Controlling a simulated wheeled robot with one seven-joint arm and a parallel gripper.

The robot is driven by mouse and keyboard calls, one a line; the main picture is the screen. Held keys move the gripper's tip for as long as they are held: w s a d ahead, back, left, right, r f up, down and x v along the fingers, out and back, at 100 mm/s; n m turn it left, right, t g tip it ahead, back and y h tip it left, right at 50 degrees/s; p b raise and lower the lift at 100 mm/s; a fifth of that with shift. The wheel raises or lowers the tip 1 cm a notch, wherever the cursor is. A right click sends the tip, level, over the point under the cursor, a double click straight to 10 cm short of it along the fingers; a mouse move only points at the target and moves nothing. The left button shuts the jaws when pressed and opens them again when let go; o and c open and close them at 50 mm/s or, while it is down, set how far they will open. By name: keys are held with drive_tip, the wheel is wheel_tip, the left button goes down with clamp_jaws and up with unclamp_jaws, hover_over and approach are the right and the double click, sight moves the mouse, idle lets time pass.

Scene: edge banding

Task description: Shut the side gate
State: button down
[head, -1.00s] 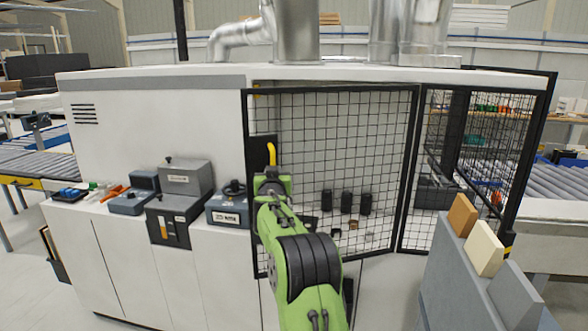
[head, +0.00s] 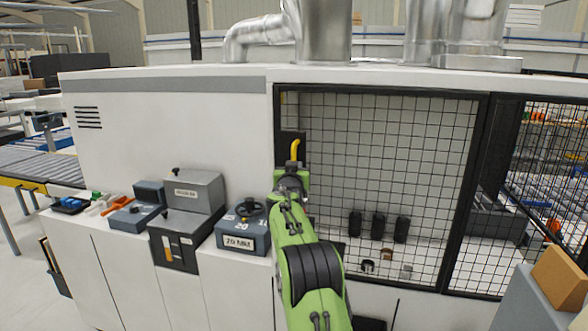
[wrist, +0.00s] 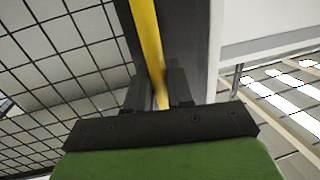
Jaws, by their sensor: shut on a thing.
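The side gate (head: 385,92) is a black-framed wire mesh panel in the front of the white machine. Its left edge lies close against the machine's white front panel, and the gate looks nearly flush with it; I cannot tell whether a small gap is left. A yellow handle (head: 295,148) stands upright on a dark plate at the gate's left edge. My green gripper (head: 292,168) is at the handle's lower part. In the wrist view, my gripper's dark fingers (wrist: 159,92) are shut on the yellow handle (wrist: 147,40), one on each side. The handle's lower end is hidden.
Grey control boxes (head: 195,190) sit on the ledge left of my arm. Behind the mesh are several black cylinders (head: 378,227). Another mesh panel (head: 545,160) adjoins at right. A grey rack with a brown board (head: 560,278) stands at lower right.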

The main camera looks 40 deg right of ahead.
drive_tip(key=shift+r, duration=0.4)
drive_tip(key=c, duration=1.3)
unclamp_jaws()
drive_tip(key=shift+w+d, duration=0.1)
drive_tip(key=shift+o, duration=0.6)
drive_tip(key=shift+w+d+f, duration=0.35)
drive_tip(key=shift+w+f, duration=0.1)
drive_tip(key=shift+s+a+r, duration=0.1)
drive_tip(key=shift+s+a, duration=0.05)
drive_tip(key=shift+s, duration=0.1)
drive_tip(key=b+v, duration=0.6)
drive_tip(key=v, duration=0.9)
drive_tip(key=shift+a+b, duration=0.2)
drive_tip(key=shift+b, duration=0.2)
drive_tip(key=shift+s, duration=0.1)
